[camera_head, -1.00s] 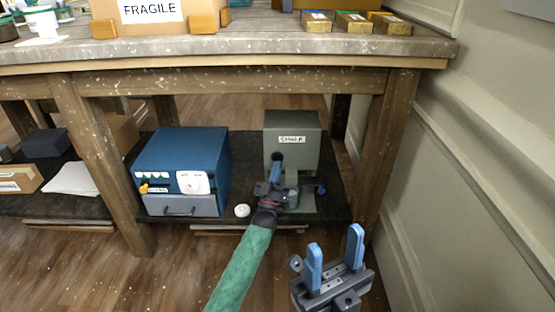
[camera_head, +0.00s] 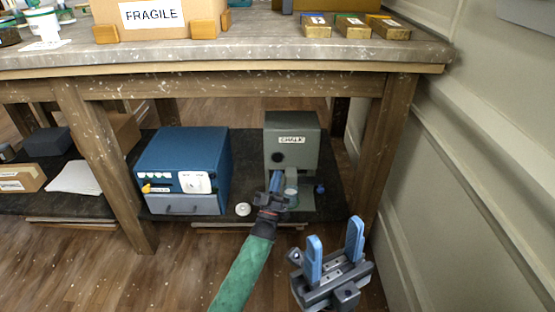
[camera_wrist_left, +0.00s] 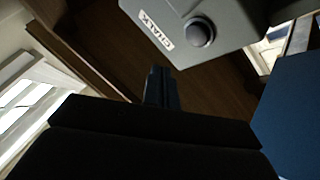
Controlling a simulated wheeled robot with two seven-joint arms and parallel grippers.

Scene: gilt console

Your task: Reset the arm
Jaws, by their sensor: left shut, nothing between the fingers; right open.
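My left gripper (camera_head: 275,183) comes in on the green-sleeved arm and is shut and empty. It is in front of the grey box labelled CHALK (camera_head: 292,133) on the lower shelf, apart from its face as far as I can tell. In the left wrist view my shut fingers (camera_wrist_left: 160,88) point toward the open space below the grey box (camera_wrist_left: 215,30), whose round dark knob (camera_wrist_left: 199,32) shows. My right gripper (camera_head: 335,262) is open and empty at the lower right, in front of the table.
A blue box (camera_head: 183,160) with a grey drawer stands left of the chalk box. A small white round object (camera_head: 243,209) lies between them near the shelf edge. The wooden table (camera_head: 230,47) is overhead, and a panelled wall (camera_head: 470,170) stands at the right.

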